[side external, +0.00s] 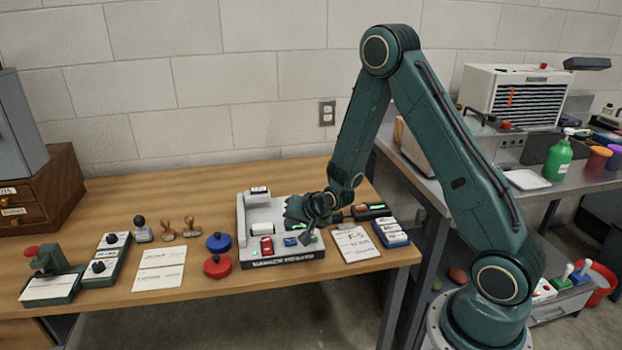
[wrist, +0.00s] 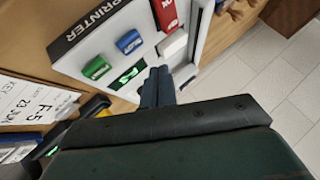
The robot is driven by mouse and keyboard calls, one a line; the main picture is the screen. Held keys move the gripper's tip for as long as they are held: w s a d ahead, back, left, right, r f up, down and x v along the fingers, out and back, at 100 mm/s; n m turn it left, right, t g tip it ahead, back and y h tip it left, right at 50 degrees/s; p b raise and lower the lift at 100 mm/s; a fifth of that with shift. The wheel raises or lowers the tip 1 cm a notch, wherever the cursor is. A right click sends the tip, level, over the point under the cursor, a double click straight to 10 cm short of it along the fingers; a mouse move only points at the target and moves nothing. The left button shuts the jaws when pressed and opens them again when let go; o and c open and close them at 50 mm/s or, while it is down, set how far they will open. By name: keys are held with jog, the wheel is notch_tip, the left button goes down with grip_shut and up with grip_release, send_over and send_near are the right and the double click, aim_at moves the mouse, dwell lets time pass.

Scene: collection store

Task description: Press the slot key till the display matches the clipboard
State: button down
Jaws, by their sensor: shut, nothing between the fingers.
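The label printer (side external: 245,214) stands near the front of the wooden table, with PRINTER partly readable along its edge. In the wrist view its body (wrist: 205,38) carries a red key (wrist: 166,14), a blue key (wrist: 129,41), a green key (wrist: 96,68) and a white block (wrist: 173,45). A small green-lit display (wrist: 127,76) is beside my fingers; its characters are too small to read. Which key is the slot key I cannot tell. The clipboard sheet (side external: 357,244) lies right of the printer; it reads F-5 in the wrist view (wrist: 30,103). My gripper (wrist: 158,72) is shut and empty over the printer.
A blue tray of labels (side external: 391,233) and a dark device with a green light (side external: 371,211) lie right.

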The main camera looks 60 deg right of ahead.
aim_at(293, 242)
jog(key=shift+r, duration=1)
dwell(1.9)
notch_tip(293, 242, up, 4)
jog(key=shift+f, duration=0.1)
dwell(0.4)
jog(key=shift+f, duration=0.15)
jog(key=shift+f, duration=4.25)
jog(key=shift+f, duration=0.5)
